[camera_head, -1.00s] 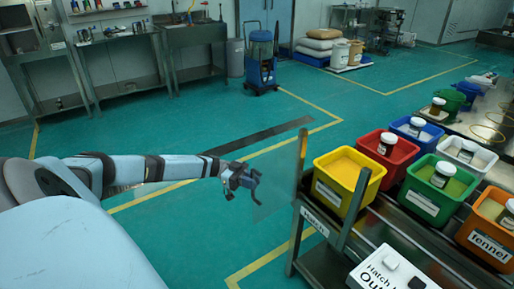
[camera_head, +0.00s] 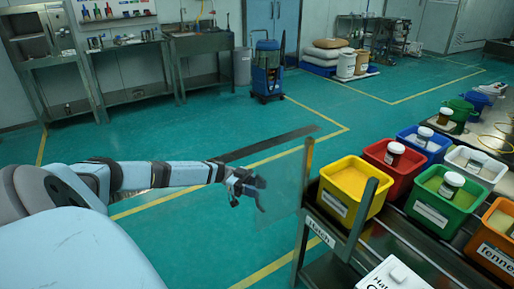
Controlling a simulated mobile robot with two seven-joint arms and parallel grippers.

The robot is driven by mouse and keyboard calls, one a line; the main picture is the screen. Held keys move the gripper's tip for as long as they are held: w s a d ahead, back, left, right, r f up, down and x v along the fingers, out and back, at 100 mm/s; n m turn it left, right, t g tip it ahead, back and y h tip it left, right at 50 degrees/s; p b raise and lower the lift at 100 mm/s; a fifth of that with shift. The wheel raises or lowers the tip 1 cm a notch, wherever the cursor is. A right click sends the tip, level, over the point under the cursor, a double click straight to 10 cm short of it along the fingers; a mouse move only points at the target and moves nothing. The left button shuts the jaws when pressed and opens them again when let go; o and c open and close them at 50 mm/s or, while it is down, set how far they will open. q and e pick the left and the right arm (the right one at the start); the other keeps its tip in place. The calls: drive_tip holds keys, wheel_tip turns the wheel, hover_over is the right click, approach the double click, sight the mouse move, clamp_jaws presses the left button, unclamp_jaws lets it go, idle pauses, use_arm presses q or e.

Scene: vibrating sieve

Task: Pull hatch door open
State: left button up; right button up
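The hatch door (camera_head: 284,186) is a clear, see-through panel beside an upright metal post at the left end of the bench with the yellow bin. It stands out to the left of the post over the green floor, and its outline is faint. My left gripper (camera_head: 262,195) is at the panel's left edge. Its dark fingers look spread apart, with nothing clearly held between them. I cannot tell whether they touch the panel. A "Hatch" label (camera_head: 320,230) is on the bench's end. My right gripper is not in view.
Yellow (camera_head: 350,181), red (camera_head: 383,176), green (camera_head: 437,205) and orange bins (camera_head: 488,243) stand on the bench. A white labelled box (camera_head: 394,275) is at the bottom. Green floor is free behind my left arm, toward the sinks and the blue cart (camera_head: 267,72).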

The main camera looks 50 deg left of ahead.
use_arm(q)
drive_tip(key=b+v, duration=0.1)
drive_tip(key=v, duration=1.2)
drive_tip(key=shift+s+a, duration=0.2)
drive_tip(key=shift+a, duration=0.15)
drive_tip(key=shift+r, duration=0.1)
